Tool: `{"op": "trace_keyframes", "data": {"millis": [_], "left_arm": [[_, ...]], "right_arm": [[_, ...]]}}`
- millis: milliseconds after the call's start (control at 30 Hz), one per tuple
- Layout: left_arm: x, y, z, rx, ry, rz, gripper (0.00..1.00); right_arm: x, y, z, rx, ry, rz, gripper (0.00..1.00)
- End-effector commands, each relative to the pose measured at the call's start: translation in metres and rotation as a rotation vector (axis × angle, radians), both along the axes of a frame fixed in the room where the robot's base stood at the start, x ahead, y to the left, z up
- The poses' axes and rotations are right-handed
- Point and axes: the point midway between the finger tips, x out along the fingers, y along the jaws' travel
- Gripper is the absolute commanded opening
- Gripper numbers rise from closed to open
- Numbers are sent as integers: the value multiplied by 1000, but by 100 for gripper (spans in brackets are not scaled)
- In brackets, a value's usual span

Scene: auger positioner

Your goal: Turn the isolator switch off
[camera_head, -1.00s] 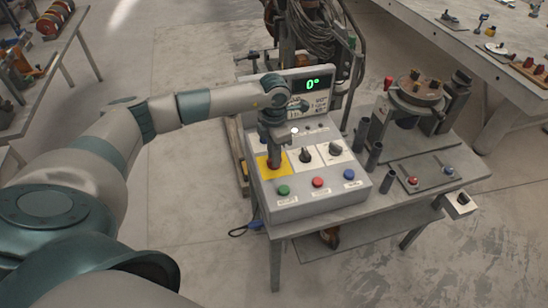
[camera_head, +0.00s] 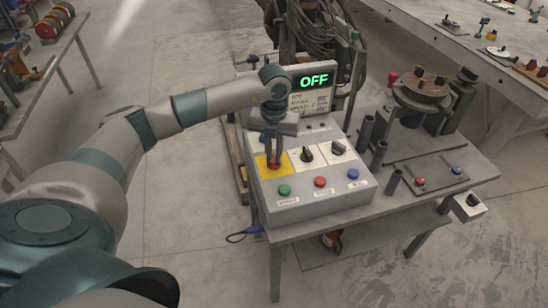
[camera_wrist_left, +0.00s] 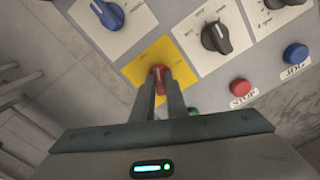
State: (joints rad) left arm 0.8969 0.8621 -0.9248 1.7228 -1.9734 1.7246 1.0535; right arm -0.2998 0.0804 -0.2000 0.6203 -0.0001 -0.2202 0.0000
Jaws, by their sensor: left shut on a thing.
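The isolator switch is a red knob (camera_wrist_left: 158,76) on a yellow plate (camera_head: 263,166) at the left of the grey control box (camera_head: 318,205). My left gripper (camera_head: 273,160) points down over it, its two fingers closed on the red knob. In the left wrist view the fingertips (camera_wrist_left: 160,88) sit on either side of the knob, which partly hides between them. The display (camera_head: 314,81) behind the box reads OFF in green. My right gripper is not in view.
Black selector knobs (camera_head: 307,154) sit just right of the yellow plate. Green (camera_head: 284,190), red (camera_head: 320,182) and blue (camera_head: 352,174) buttons line the front. A round fixture (camera_head: 424,88) stands on the bench to the right.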

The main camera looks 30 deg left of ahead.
Motion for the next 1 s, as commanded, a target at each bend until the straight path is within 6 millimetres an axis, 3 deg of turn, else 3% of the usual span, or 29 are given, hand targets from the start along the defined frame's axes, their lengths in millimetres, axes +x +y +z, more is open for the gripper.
{"op": "trace_keyframes", "data": {"millis": [500, 1000], "left_arm": [[1, 1, 1, 0, -4, 421, 0], [2, 1, 2, -1, -6, 520, 0]], "right_arm": [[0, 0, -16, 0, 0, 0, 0], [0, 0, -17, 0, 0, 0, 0]]}}
